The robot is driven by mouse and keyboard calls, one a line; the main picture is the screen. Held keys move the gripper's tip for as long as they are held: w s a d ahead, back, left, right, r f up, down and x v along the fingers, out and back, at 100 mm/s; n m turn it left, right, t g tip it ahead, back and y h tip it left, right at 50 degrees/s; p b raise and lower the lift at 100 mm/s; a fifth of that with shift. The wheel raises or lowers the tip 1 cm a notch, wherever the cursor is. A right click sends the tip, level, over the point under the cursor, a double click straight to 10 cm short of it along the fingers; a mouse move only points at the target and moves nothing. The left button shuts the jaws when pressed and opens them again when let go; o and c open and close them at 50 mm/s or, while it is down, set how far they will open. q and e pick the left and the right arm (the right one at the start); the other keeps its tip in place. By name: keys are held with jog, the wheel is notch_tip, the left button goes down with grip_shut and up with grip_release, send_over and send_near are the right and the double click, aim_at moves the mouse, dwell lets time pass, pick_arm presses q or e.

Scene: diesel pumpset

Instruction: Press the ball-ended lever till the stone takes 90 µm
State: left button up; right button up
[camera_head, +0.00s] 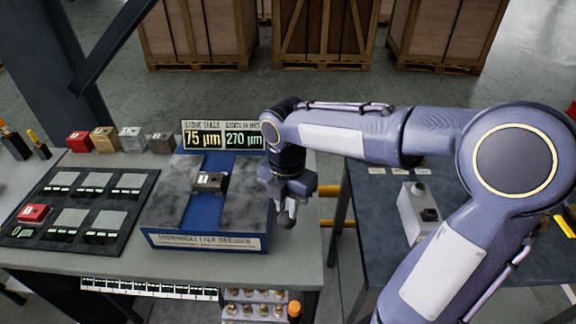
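The blue machine (160,228) carries grey stone slabs (183,195) with a small metal block (210,182) between them. Its display (222,138) reads 75 µm on the left, under a stone-take label, and 270 µm on the right. My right gripper (287,215) points down at the machine's right side, its fingers together in one narrow shape. I cannot make out the ball-ended lever; the gripper may hide it, and contact cannot be told. An orange ball (294,308) shows at the bench's front, its role unclear. My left gripper is out of view.
A dark tray (80,205) with several slots and a red block (33,213) lies left. Several blocks (104,139) stand behind it. A side table (375,215) right of the gap holds a grey box (415,210). Wooden crates (325,30) stand behind.

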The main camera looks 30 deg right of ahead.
notch_tip(320, 180, up, 14)
jog(key=w+d+p, duration=0.1)
jog(key=w+p, duration=0.2)
jog(key=p, duration=0.9)
jog(key=shift+d+r+p, duration=0.2)
jog(key=shift+d+p, duration=0.15)
jog(key=shift+p, duration=0.05)
jog(key=shift+s, duration=0.15)
jog(key=s+a+f+m+t+y+b, duration=0.1)
jog(key=s+a+m+t+y, duration=0.1)
jog(key=s+m, duration=0.6)
jog(key=s+a+f+m+t+y+b, duration=0.1)
jog(key=s+a+f+m+t+b, duration=0.1)
jog(key=s+m, duration=0.7)
jog(key=m+t, duration=0.1)
jog(key=m, duration=0.7)
jog(key=shift+f+t+y, duration=0.15)
jog(key=shift+t+y, duration=0.15)
jog(key=shift+y, duration=0.1)
jog(key=shift+a, duration=0.1)
